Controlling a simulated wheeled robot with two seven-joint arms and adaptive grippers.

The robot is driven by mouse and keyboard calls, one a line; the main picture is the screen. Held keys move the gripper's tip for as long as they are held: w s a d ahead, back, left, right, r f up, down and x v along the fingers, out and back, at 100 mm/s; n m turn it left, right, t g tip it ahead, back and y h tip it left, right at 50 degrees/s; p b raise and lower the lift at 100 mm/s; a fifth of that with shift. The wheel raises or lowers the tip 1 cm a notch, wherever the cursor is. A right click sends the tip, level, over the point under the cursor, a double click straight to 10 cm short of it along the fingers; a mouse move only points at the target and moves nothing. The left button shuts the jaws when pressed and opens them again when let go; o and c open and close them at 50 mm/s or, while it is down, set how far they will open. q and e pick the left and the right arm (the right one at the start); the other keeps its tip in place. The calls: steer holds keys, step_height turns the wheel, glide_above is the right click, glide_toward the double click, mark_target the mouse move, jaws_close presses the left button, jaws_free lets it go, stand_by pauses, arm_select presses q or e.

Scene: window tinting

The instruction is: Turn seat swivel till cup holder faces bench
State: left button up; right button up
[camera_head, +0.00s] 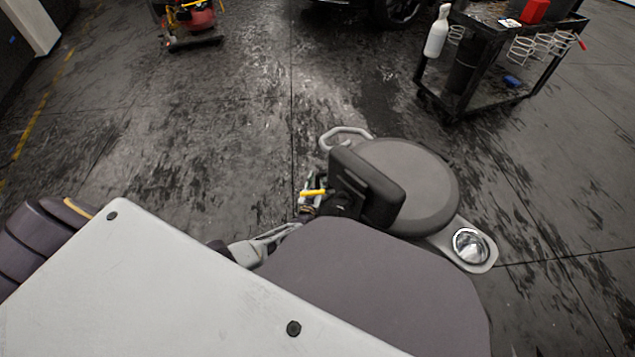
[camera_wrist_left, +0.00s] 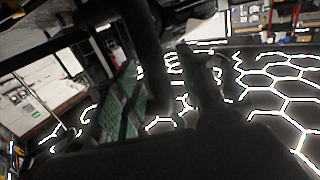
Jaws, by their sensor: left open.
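The swivel seat has a round grey cushion (camera_head: 412,180) and a dark backrest (camera_head: 366,188) at its left. Its shiny round cup holder (camera_head: 470,246) sits on a grey arm and points to the lower right. A pale loop handle (camera_head: 345,135) sticks out at the upper left of the seat. My left gripper (camera_head: 314,190) is close to the left side of the backrest; I cannot tell whether it touches. In the left wrist view its green-padded fingers (camera_wrist_left: 162,92) are apart, with nothing clearly between them. My right gripper is not in view.
A black wheeled cart (camera_head: 478,95) stands at the upper right, with a white bottle (camera_head: 437,32) on its side and a red box (camera_head: 534,11) on top. No separate bench is clear. A red machine (camera_head: 190,22) stands at the upper left. The floor between is clear.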

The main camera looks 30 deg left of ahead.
arm_select(q)
steer(key=shift+w, duration=0.1)
jaws_close()
stand_by(0.3)
steer(key=shift+s, duration=0.2)
